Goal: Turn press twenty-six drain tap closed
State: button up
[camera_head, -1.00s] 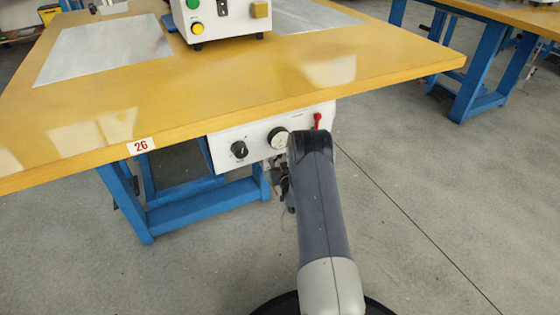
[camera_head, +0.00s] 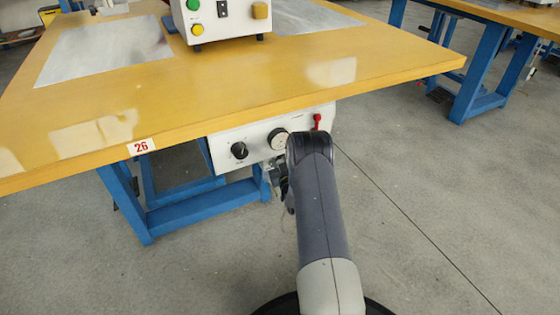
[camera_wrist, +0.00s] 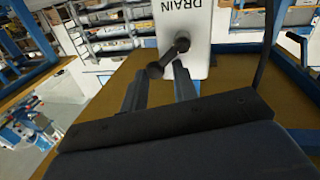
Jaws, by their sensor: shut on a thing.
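The drain tap (camera_wrist: 170,55) is a short black lever with a round pivot, on a white plate (camera_wrist: 197,22) marked DRAIN, upside down in the wrist view. My gripper (camera_wrist: 160,73) is shut on the lever's free end, which sits between its two fingertips. The lever lies slanted in the wrist view. In the head view my arm hides the tap and most of my gripper. The number 26 label (camera_head: 141,146) is on the front edge of the yellow bench (camera_head: 230,100).
A white panel under the bench edge carries a black knob (camera_head: 239,150), a round gauge (camera_head: 278,138) and a red lever (camera_head: 317,121) close to my arm. Blue bench legs (camera_head: 185,212) stand at left.

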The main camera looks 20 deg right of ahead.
jog(key=shift+s+a+n+t+y, duration=0.2)
jog(key=shift+a+n, duration=0.25)
jog(key=shift+n, duration=1.2)
jog(key=shift+w+a+n+t+y, duration=0.15)
jog(key=shift+a+n+t, duration=0.25)
jog(key=shift+n, duration=1.3)
jog(key=shift+s+a+n+t+y, duration=0.15)
jog(key=shift+a+n, duration=0.35)
jog(key=shift+n, duration=1.15)
jog(key=o, duration=0.8)
jog(key=shift+o, duration=0.9)
jog(key=shift+w+r, duration=0.1)
jog(key=s+a+f+p, duration=0.1)
jog(key=s+p, duration=0.2)
jog(key=s, duration=0.7)
jog(key=shift+s+f+p, duration=0.3)
jog(key=shift+s, duration=0.05)
jog(key=shift+c, duration=0.3)
